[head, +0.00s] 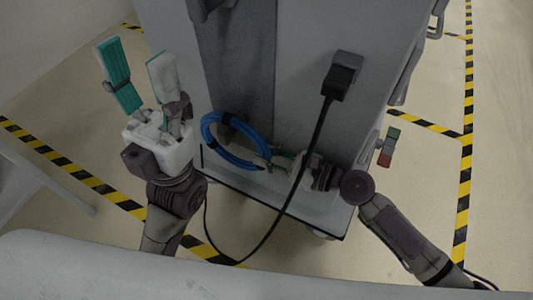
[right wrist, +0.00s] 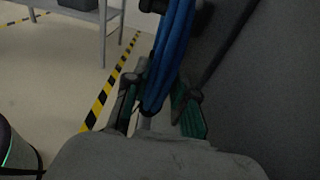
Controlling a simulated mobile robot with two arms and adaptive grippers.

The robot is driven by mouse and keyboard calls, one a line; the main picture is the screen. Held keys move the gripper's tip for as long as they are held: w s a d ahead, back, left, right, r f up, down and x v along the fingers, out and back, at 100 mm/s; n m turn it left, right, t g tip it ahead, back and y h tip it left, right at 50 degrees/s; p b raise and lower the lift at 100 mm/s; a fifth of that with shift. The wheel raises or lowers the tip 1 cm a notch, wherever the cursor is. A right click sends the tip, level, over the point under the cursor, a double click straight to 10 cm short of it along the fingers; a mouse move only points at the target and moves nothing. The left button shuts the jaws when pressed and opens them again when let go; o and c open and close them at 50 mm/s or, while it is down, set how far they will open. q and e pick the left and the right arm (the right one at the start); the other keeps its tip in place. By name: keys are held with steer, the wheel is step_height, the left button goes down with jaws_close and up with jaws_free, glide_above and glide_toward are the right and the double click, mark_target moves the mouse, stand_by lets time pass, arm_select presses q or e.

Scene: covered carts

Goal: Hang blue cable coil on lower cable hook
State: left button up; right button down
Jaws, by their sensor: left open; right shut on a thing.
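The blue cable coil (head: 232,157) hangs in front of the cart's lower face in the head view. In the right wrist view the coil (right wrist: 168,60) runs as a blue bundle between the fingers. My right gripper (head: 278,160) is shut on the coil's right side; its green finger pads also show in the right wrist view (right wrist: 158,105). A dark piece (right wrist: 154,6) at the bundle's top may be the lower cable hook. I cannot tell whether the coil is around it. My left gripper (head: 133,52) is open and empty, left of the cart.
A black cable (head: 316,140) runs from a plug (head: 342,76) on the grey cart (head: 295,50) down to the floor, passing in front of my right gripper. A green and red item (head: 388,148) is right of the cart. A table (right wrist: 95,15) stands farther off. Striped tape marks open floor.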

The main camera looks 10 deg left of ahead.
stand_by(0.3)
steer(key=c, duration=0.9)
jaws_free()
steer(key=shift+o, duration=0.2)
steer(key=shift+s+d, duration=0.1)
steer(key=shift+d, duration=0.25)
steer(key=v, duration=0.6)
steer(key=shift+s+d, duration=0.15)
steer(key=shift+d, duration=0.2)
